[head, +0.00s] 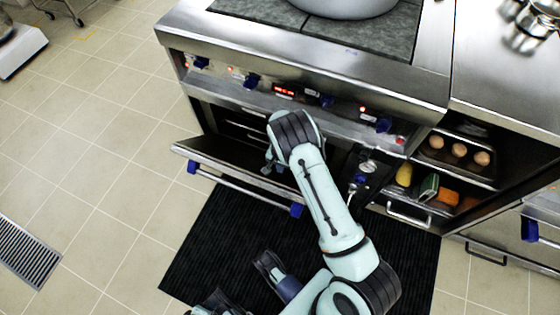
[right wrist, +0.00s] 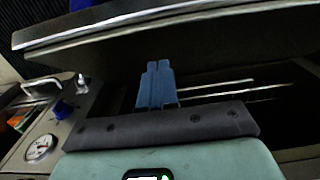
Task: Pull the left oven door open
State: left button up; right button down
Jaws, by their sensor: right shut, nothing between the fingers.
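The left oven door (head: 200,157) is partly open, tilted out and down from the top, with its bar handle (head: 245,191) on blue brackets along the outer face. My right gripper (head: 268,167) is in the gap between the door's inner side and the oven front, partly hidden by my own wrist. In the right wrist view its blue fingers (right wrist: 156,86) are shut together and empty, with the door's edge (right wrist: 130,28) across the top. Contact with the door cannot be made out. A dark and blue part of my left gripper (head: 279,277) seems to show low in the head view; its fingers are unclear.
Oven racks (right wrist: 235,89) show inside the cavity. A control panel (head: 285,91) with blue knobs runs above the door. A gauge (head: 368,167) and an open shelf of food (head: 430,187) are to the right.

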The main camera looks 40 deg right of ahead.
aim_at(278, 182)
pick_arm(q)
jog(key=shift+w+a+f, duration=0.2)
jog(key=shift+w+f, duration=0.1)
jog(key=shift+w, duration=0.2)
pick_arm(e)
jog(key=shift+s+a+f, duration=0.3)
jog(key=shift+a+f, duration=0.35)
jog(key=shift+f, duration=0.15)
jog(key=shift+s+a+f, duration=0.25)
jog(key=shift+a+f, duration=0.4)
jog(key=shift+f, duration=0.15)
pick_arm(q)
jog(key=shift+a+f, duration=0.1)
jog(key=shift+a, duration=0.05)
pick_arm(e)
jog(key=shift+f, duration=0.15)
